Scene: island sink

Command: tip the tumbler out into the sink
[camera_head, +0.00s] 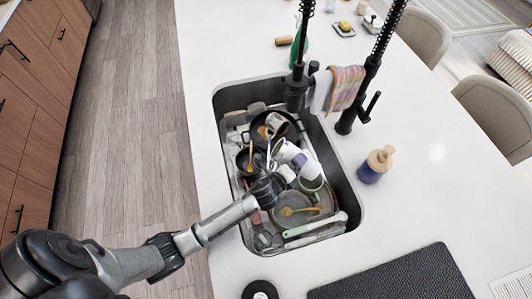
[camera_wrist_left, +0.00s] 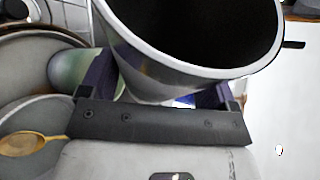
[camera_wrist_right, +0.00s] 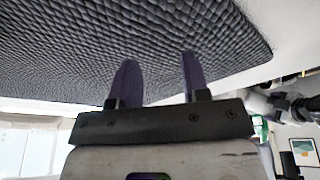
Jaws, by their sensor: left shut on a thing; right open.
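The tumbler (camera_wrist_left: 160,65) fills the upper part of the left wrist view, a grey metallic cylinder with a pale rim and dark inside. Its mouth faces partly toward that camera. My left gripper (camera_wrist_left: 160,88) is shut on it, one purple finger on each side. In the head view this gripper (camera_head: 292,160) is over the crowded sink (camera_head: 347,192); I cannot clearly pick out the tumbler among the dishes there. My right gripper (camera_wrist_right: 158,62) is open and empty by the dark quilted mat (camera_wrist_right: 80,45); it is out of the head view.
Pans, mugs and a yellow spoon (camera_head: 297,210) crowd the sink. Black faucets (camera_head: 298,85) with a draped cloth (camera_head: 346,85) stand at its far side. A soap bottle (camera_head: 376,165) is on its right. The dark mat (camera_head: 400,278) lies at the front right. The right counter is largely clear.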

